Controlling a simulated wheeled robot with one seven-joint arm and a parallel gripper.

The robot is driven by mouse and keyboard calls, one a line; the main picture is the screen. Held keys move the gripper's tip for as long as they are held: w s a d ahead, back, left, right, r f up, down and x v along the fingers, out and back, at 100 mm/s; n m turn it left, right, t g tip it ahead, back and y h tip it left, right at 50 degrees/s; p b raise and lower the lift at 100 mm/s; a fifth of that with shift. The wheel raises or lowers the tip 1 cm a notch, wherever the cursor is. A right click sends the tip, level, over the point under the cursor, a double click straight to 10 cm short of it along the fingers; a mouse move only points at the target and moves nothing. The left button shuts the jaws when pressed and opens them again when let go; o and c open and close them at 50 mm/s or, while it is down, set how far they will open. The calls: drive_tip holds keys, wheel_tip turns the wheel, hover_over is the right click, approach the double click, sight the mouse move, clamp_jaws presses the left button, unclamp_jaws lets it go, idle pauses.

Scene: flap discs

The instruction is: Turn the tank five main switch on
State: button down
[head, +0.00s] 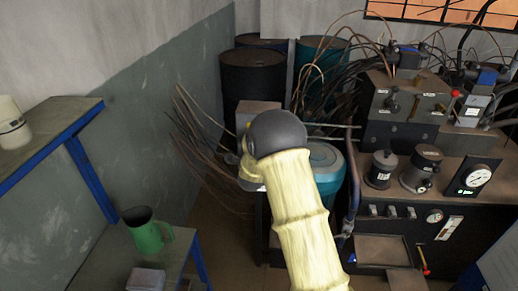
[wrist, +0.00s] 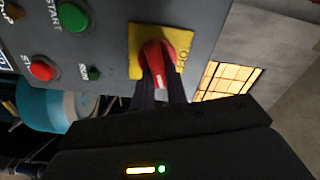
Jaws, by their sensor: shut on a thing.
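The main switch (wrist: 158,60) is a red rotary handle on a yellow plate (wrist: 134,50), fixed to a grey control box (wrist: 105,25) in the wrist view. My gripper (wrist: 160,88) reaches it from below, its two dark fingers shut on the lower end of the red handle. The handle points down and slightly right in the wrist view. Lettering on the plate is partly covered and hard to read. In the head view my yellow-sleeved arm hides the gripper and the switch; a grey box top shows behind it. I cannot read a tank number.
Dark drums (head: 252,75) stand behind my arm. A machine bench (head: 450,150) is at right, a shelf with a green jug (head: 147,232) at left.

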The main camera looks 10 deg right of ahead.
drive_tip(key=m+b, duration=0.2)
drive_tip(key=b, duration=0.1)
drive_tip(key=f+m+b, duration=0.1)
drive_tip(key=m+b, duration=0.1)
drive_tip(key=b, duration=0.2)
drive_tip(key=shift+d, duration=0.1)
idle(0.4)
drive_tip(key=c, duration=1.4)
unclamp_jaws()
drive_tip(key=shift+r, duration=0.15)
drive_tip(key=shift+s, duration=0.1)
drive_tip(key=b+v, duration=0.3)
drive_tip(key=v, duration=1.4)
drive_tip(key=shift+s, duration=0.15)
